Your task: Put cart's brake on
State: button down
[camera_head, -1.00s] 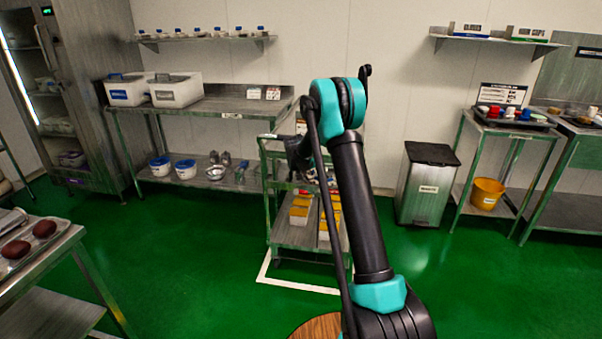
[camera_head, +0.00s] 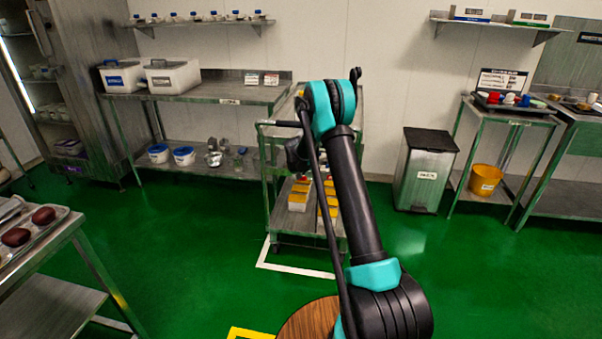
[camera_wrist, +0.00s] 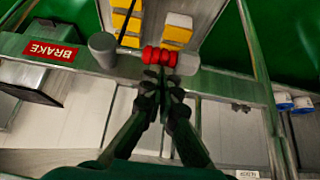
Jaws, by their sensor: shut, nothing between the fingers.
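The metal cart (camera_head: 266,195) stands by the back wall with several yellow-topped white tubs on its shelves. In the wrist view a red BRAKE label (camera_wrist: 50,50) is on its metal rail. Right of the label is a grey cylindrical knob (camera_wrist: 103,48). Further right, red rings (camera_wrist: 160,57) sit beside another pale cylindrical end. My gripper (camera_wrist: 161,78) is shut and empty, its fingertips just below the red rings in the picture; I cannot tell whether they touch. In the head view my dark gripper (camera_head: 297,154) is at the cart's upper part, partly hidden by my arm.
A metal bench (camera_head: 225,92) stands left of the cart and a lidded bin (camera_head: 422,178) to its right. A white floor outline (camera_head: 290,269) runs before the cart. A round wooden top (camera_head: 308,320) is near the bottom edge.

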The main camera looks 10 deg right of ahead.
jog(key=shift+a+f, duration=0.1)
jog(key=shift+f+h, duration=0.1)
jog(key=shift+h, duration=0.2)
